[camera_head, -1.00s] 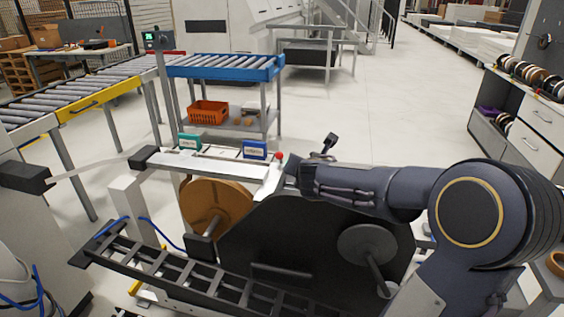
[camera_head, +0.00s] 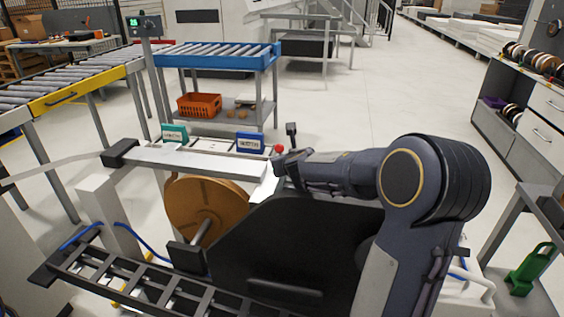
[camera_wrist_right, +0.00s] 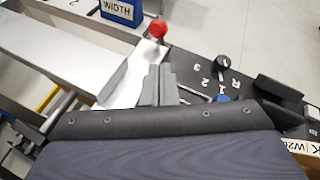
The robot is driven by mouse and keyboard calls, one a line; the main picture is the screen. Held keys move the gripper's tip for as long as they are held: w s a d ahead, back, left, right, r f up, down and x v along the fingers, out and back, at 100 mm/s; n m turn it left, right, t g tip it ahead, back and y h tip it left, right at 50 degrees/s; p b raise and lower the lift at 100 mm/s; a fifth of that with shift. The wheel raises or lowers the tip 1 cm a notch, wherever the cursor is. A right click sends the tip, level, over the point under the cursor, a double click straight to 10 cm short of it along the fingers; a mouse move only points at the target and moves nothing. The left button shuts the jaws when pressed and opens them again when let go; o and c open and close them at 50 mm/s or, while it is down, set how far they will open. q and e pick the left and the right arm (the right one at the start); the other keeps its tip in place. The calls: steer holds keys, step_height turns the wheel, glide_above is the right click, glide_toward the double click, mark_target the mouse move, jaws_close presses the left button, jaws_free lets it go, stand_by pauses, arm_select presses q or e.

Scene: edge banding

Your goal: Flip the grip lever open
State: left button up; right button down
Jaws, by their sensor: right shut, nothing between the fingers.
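A red ball knob (camera_head: 279,148) stands at the right end of the white feed rail on the edge banding machine. It also shows in the right wrist view (camera_wrist_right: 158,28), on a short stem, just beyond my fingertips. It may be the end of the grip lever; the rest of the lever cannot be made out. My right gripper (camera_head: 281,168) is just below the knob in the head view. Its two grey fingers, seen in the right wrist view (camera_wrist_right: 159,82), are together and empty, apart from the knob in the picture. My left gripper is not in view.
A black dial knob (camera_wrist_right: 222,62) stands on a numbered plate right of my fingers, with a blue part (camera_wrist_right: 222,98) nearby. A blue WIDTH box (camera_head: 250,142) and a teal box (camera_head: 174,134) stand behind the rail. A large brown reel (camera_head: 205,205) sits below it.

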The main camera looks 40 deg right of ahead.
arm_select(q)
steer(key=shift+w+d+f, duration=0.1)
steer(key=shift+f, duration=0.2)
arm_select(e)
steer(key=shift+w+d+f, duration=0.1)
steer(key=shift+f, duration=0.2)
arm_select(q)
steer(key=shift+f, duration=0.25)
arm_select(e)
steer(key=x, duration=1)
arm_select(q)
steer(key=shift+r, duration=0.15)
arm_select(e)
steer(key=shift+r, duration=0.15)
